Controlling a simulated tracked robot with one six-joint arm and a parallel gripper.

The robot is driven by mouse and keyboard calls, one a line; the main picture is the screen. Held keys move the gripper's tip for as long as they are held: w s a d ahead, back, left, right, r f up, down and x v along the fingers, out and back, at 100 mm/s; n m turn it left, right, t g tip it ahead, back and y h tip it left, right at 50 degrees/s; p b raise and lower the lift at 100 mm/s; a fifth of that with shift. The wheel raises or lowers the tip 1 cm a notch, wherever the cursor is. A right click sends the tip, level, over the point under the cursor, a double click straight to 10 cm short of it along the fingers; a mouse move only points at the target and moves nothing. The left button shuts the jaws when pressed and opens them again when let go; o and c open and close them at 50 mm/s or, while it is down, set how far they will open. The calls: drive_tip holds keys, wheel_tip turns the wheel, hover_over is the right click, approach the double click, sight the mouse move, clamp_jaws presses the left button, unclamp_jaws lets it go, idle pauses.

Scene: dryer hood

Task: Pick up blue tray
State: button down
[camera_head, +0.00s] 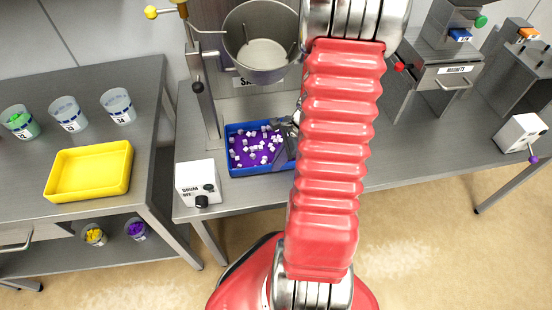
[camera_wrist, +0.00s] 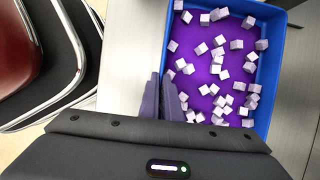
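The blue tray (camera_head: 262,169) lies on the metal table below the hanging drum in the head view. Its floor is purple and several small white cubes are scattered in it. In the wrist view the tray (camera_wrist: 277,60) fills the right side. My gripper (camera_head: 285,135) is at the tray's right edge in the head view. In the wrist view the two dark fingers of my gripper (camera_wrist: 163,88) are close together at the tray's left wall, one on each side, with the wall between them. The fingers hide that part of the wall, and my arm covers the area just right of the tray.
A grey drum (camera_head: 263,75) hangs behind the tray. A white control box (camera_head: 198,183) stands at its front left. A yellow tray (camera_head: 90,172) and several cups are on the left table. A machine labelled magnets (camera_head: 440,80) stands at right.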

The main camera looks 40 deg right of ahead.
wheel_tip(320, 180, up, 10)
idle(0.6)
idle(0.5)
